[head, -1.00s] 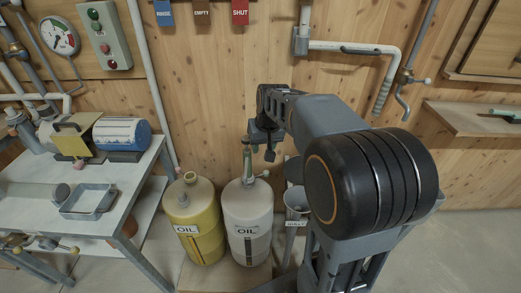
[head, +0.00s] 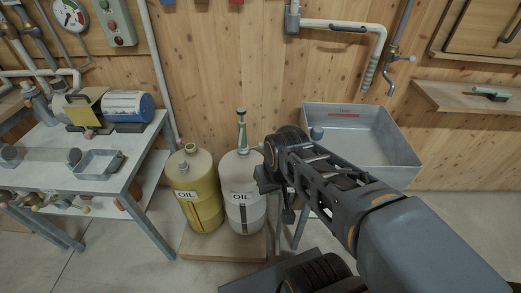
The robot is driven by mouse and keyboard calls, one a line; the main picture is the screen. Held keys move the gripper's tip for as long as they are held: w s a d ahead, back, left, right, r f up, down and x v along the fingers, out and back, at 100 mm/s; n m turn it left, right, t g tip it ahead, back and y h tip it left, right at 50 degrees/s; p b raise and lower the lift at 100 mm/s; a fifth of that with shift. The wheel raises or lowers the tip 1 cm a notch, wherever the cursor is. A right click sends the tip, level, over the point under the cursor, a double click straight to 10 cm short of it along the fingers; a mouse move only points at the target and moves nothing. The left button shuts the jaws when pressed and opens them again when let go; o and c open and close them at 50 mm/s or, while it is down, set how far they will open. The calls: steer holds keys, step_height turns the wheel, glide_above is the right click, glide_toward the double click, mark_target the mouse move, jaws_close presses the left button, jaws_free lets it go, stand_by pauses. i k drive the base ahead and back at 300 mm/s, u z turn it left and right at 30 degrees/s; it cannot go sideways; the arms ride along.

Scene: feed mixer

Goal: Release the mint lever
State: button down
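A mint-green upright part (head: 242,134), which looks like the lever, stands on top of the white oil can (head: 240,172). It has a dark cap at its upper end, and a short pale spout sticks out to the right below it. My gripper (head: 275,196) is right of the white can, lower than the mint part and apart from it in the picture. Its dark fingers are partly hidden by my own wrist, so I cannot tell how far they are open. I see nothing held in it.
A yellow oil can (head: 190,174) stands left of the white one on a wooden platform (head: 222,246). A grey metal sink (head: 405,172) is behind my arm at the right. A workbench (head: 60,165) with a motor (head: 122,104) is at the left.

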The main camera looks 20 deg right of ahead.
mark_target(260, 145)
steer(key=k, duration=0.8)
steer(key=z, duration=0.6)
steer(key=i, duration=1.25)
steer(key=u, duration=0.6)
